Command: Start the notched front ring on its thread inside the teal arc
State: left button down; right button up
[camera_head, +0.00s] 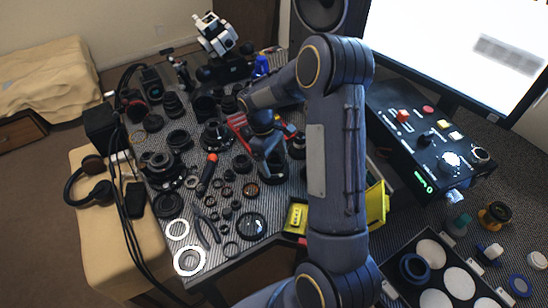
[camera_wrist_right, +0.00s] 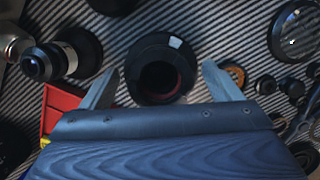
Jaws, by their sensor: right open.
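My right gripper (camera_head: 268,157) hangs over the crowded table in the head view, pointing down. In the right wrist view its two fingers (camera_wrist_right: 162,88) are apart. A round black lens part (camera_wrist_right: 161,68) lies between and just beyond the fingertips. It has a dark central hole with a reddish inner edge and a small pale mark on its rim. I see no contact between the fingers and this part. In the head view a black part (camera_head: 274,171) shows under the gripper. I cannot make out a teal arc or tell which ring is the notched front ring. My left gripper is not in view.
Several black lens parts and rings crowd the table left of the gripper. A large glass-filled ring (camera_head: 252,226) and a yellow box (camera_head: 297,215) lie nearer. A red bin (camera_wrist_right: 62,104) and a silver-and-black barrel (camera_wrist_right: 62,58) are close by. My arm hides the table's right part.

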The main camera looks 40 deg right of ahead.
jog(key=v, duration=0.7)
jog(key=shift+w+r, duration=0.1)
jog(key=shift+r, duration=0.25)
